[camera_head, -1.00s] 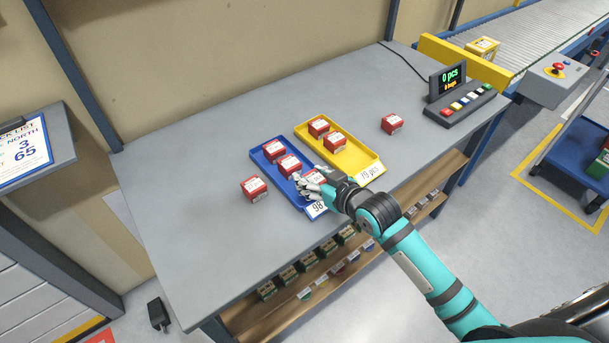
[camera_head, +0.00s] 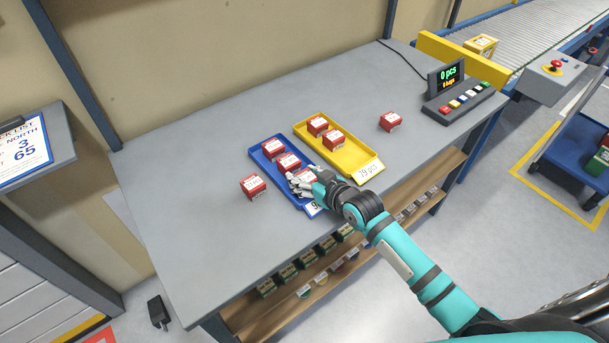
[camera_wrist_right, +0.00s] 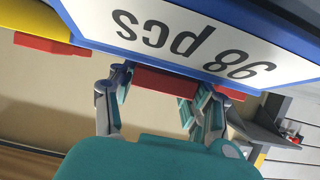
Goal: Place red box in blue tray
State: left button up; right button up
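The blue tray (camera_head: 258,158) lies on the grey table. Two red boxes, a far one (camera_head: 273,148) and a middle one (camera_head: 288,163), sit in it. My right gripper (camera_head: 305,182) is at the tray's near end, by its number label. It is shut on a third red box (camera_head: 308,173), which the fingers partly hide. In the right wrist view this red box (camera_wrist_right: 165,82) shows between the two fingers, beside the upside-down "98 pcs" label (camera_wrist_right: 190,35). Another red box (camera_head: 253,188) stands on the table left of the tray. My left gripper is not in view.
A yellow tray (camera_head: 356,152) with two red boxes lies close on the right. A red box (camera_head: 390,121) stands alone beyond it. A display with a button panel (camera_head: 460,104) is at the far right. The table's left part is clear.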

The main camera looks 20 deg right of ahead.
jog(key=o, duration=0.3)
jog(key=shift+o, duration=0.2)
jog(key=shift+r, duration=0.15)
jog(key=v, duration=1.2)
